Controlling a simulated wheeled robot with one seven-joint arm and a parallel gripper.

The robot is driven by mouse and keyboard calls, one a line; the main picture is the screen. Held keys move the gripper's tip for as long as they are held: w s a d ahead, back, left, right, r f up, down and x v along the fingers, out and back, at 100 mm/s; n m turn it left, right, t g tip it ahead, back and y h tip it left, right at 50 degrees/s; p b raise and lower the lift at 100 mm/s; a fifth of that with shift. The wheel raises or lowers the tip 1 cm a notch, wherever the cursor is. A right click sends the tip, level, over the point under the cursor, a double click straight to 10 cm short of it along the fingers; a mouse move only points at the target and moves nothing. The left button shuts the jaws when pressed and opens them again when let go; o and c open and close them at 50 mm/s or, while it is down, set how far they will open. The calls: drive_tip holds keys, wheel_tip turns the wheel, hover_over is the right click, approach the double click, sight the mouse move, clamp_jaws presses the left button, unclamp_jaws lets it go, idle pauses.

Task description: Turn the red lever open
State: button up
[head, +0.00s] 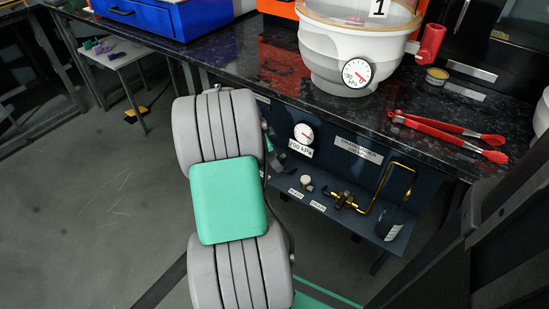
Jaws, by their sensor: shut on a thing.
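My arm, with thick grey links and a teal joint cover, fills the middle of the head view in front of the lower panel (340,177). My gripper is hidden behind it; only small dark and greenish parts show at the arm's right edge, too little to make out the jaws. No red lever can be made out on the visible part of the panel. That panel carries a round gauge (303,133), a small knob valve (306,183), a brass valve (346,200) and a bent brass pipe (408,178).
On the dark speckled counter (245,55) stand a white vessel (345,50) with a gauge (357,73), a red fitting (430,45), a small tin (437,76) and red-handled tongs (450,130). A blue box (140,15) is at back left. The grey floor at left is open.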

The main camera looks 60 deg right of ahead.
drive_tip(key=shift+d, duration=0.1)
drive_tip(key=shift+s+n, duration=0.1)
drive_tip(key=shift+n, duration=0.2)
drive_tip(key=n+p, duration=0.1)
drive_tip(key=s+n+t, duration=0.1)
drive_tip(key=n, duration=0.1)
drive_tip(key=shift+d+h+p, duration=0.35)
drive_tip(key=shift+h, duration=0.05)
drive_tip(key=shift+s+d+n+t+p, duration=0.1)
drive_tip(key=shift+d+n+t+p, duration=0.15)
drive_tip(key=shift+n, duration=0.4)
drive_tip(key=shift+s+d+n+t+p, duration=0.1)
drive_tip(key=shift+n+t+p, duration=0.2)
drive_tip(key=shift+n, duration=0.4)
drive_tip(key=shift+s+d+n+t+p, duration=0.1)
drive_tip(key=shift+d+n+t+p, duration=0.2)
drive_tip(key=shift+n, duration=0.35)
drive_tip(key=o, duration=1.4)
drive_tip(key=shift+c, duration=0.2)
drive_tip(key=p+v, duration=0.1)
drive_tip(key=v, duration=0.3)
drive_tip(key=p+v, duration=0.1)
drive_tip(key=v, duration=0.2)
drive_tip(key=shift+a+r, duration=0.25)
drive_tip(key=shift+a, duration=0.1)
